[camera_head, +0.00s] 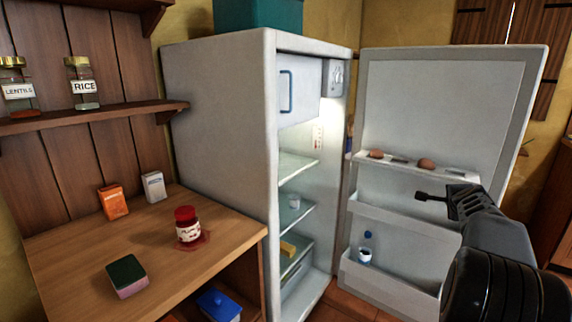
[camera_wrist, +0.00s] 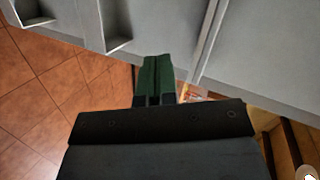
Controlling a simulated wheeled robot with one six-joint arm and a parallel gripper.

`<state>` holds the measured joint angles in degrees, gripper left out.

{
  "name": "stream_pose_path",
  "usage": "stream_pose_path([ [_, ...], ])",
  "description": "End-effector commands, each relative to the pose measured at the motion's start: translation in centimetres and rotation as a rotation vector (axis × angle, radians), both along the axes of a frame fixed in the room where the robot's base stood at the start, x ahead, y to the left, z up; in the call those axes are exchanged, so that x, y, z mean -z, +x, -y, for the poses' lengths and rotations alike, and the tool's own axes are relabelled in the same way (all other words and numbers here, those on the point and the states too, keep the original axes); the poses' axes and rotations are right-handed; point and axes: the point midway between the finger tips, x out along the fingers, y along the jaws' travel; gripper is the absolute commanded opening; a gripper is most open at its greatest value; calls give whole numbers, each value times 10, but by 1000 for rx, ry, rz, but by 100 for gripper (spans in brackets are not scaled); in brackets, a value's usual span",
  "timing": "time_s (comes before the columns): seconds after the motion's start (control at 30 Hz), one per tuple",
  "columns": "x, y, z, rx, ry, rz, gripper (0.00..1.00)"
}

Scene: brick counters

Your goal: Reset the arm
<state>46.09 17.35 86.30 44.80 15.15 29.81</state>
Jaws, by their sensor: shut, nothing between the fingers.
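My gripper (camera_head: 418,197) is at the right in the head view, in front of the open fridge door (camera_head: 438,110). It points left toward the fridge opening and holds nothing. In the wrist view, the green fingers of my gripper (camera_wrist: 153,75) are together with nothing between them. The door's inner side and its bins lie beyond the fingers. My dark arm reaches in from the lower right of the head view.
The white fridge (camera_head: 222,120) stands open, with a few items on its shelves. A wooden counter (camera_head: 150,255) at left holds a red-lidded jar (camera_head: 188,225), an orange box (camera_head: 113,202), a white box (camera_head: 154,187) and a green-topped sponge (camera_head: 127,275). Brown floor shows in the wrist view.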

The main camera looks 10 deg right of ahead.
Motion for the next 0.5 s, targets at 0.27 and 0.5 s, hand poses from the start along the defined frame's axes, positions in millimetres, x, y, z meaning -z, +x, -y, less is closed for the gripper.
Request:
stream_pose_path([
  [0.27, -73, -4, -224, -599, -201, -380, 0],
  [0.5, -93, -93, -367, -1117, -448, -700, 0],
])
